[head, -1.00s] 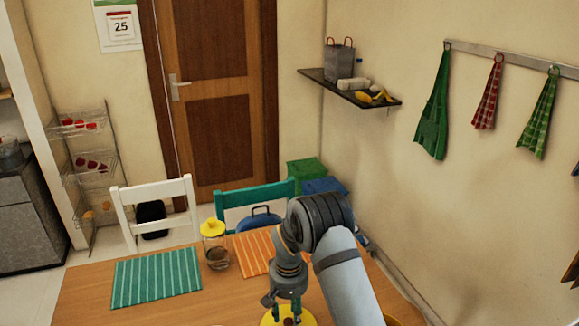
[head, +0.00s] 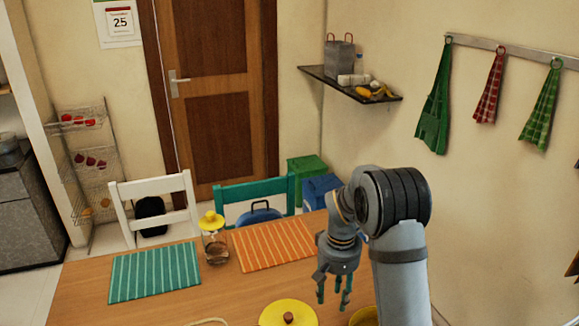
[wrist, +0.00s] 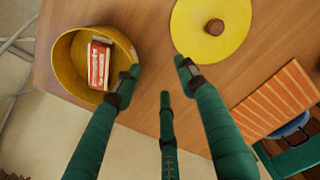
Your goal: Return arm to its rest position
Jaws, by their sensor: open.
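My gripper (head: 333,298) hangs above the right part of the wooden table, fingers pointing down. Its green fingers are spread with nothing between them, as the wrist view also shows (wrist: 158,78). A round yellow lid (head: 270,315) with a brown knob lies flat on the table, left of my gripper in the head view. A yellow pot (head: 364,317) stands open to the right of the lid, partly cut off by the frame. In the wrist view a red and white box (wrist: 98,66) is inside the pot (wrist: 64,72).
An orange striped placemat (head: 270,246), a green striped placemat (head: 155,272) and a glass jar with a yellow top (head: 215,248) are on the table. A white chair (head: 160,195) and a green chair (head: 240,192) stand behind it. A wall shelf (head: 335,85) is at the back right.

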